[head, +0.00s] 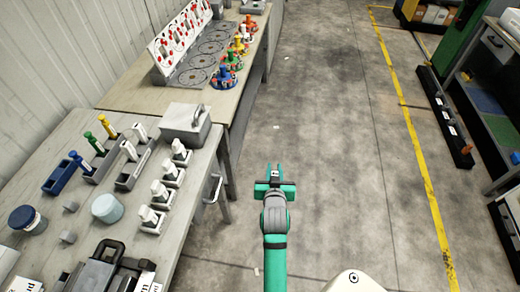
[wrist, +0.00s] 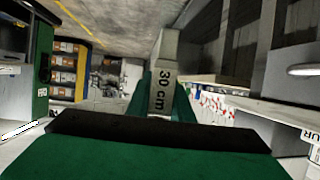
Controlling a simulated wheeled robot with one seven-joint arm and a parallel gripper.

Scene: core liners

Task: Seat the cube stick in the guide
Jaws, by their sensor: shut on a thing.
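My gripper (head: 275,170) is out over the open floor, to the right of the near table. The stick points away from the gripper and touches nothing else that I can see. In the head view only a small part of it shows between the fingers. I cannot tell which thing is the guide. Blue and grey slotted holders (head: 62,178) stand on the near table, some with yellow, green and white-topped sticks (head: 108,127).
The near table (head: 190,240) also bears a grey box (head: 186,124), round tubs (head: 106,208) and several white pieces on grey bases (head: 160,191). A far table holds coloured stacks (head: 224,77) and a red-dotted board (head: 180,38). Shelving stands at right; the floor (head: 330,150) between is clear.

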